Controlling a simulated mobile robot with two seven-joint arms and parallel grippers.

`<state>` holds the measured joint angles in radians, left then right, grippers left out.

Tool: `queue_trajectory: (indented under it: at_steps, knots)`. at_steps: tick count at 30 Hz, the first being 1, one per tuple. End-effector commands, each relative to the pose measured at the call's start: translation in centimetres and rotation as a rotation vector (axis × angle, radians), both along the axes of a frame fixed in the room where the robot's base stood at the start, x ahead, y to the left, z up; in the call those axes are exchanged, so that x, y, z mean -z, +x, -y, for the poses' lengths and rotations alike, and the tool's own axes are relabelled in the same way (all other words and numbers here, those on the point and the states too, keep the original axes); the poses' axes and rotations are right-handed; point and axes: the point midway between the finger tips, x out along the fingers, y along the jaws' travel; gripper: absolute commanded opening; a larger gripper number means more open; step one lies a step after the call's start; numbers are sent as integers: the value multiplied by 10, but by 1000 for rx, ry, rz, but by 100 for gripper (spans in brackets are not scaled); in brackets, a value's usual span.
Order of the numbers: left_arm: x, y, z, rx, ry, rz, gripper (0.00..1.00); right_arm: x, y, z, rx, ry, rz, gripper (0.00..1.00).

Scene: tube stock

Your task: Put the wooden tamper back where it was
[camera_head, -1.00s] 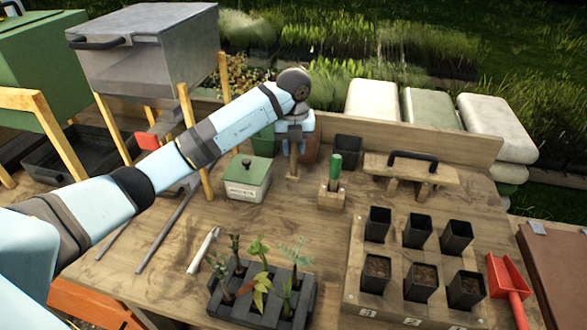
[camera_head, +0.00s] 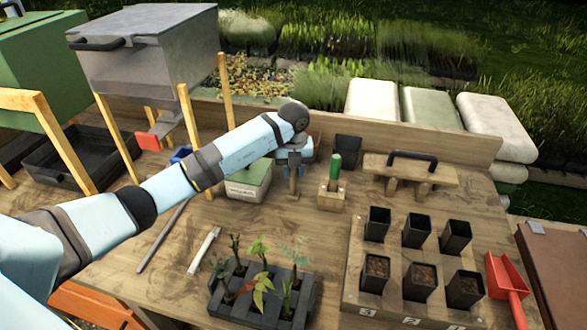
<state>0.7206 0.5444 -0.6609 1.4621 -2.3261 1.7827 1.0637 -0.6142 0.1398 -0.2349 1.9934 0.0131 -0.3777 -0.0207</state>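My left gripper (camera_head: 294,172) points down over the middle of the bench, left of the wooden block (camera_head: 330,201) that holds a green-handled tool (camera_head: 335,167). It is shut on a narrow wooden piece, apparently the wooden tamper (camera_head: 293,187), which hangs upright below the fingers. The tamper's lower end is at or just above the bench top; I cannot tell whether it touches. Its upper part is hidden by the fingers. My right gripper is not in view.
A lidded green box (camera_head: 247,184) stands close left of the gripper. A black pot (camera_head: 348,151) and a handled wooden board (camera_head: 409,168) are behind and right. The seedling tray (camera_head: 262,295) and pot rack (camera_head: 352,288) are in front. Bare bench (camera_head: 310,232) lies between.

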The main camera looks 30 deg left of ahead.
Motion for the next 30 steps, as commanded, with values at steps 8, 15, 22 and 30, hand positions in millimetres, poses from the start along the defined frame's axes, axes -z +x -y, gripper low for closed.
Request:
queue_trajectory:
  at_steps: [8, 15, 22, 30]
  knots:
    - [-1, 0, 0, 0, 0, 0, 54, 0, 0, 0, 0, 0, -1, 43]
    - [-11, 1, 0, 0, 1, 3, 54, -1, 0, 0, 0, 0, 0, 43]
    - [-56, 1, -1, 0, 2, 5, 54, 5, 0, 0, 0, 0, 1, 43]
    - [-107, 0, 0, 0, 0, 2, 54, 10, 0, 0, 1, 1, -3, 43]
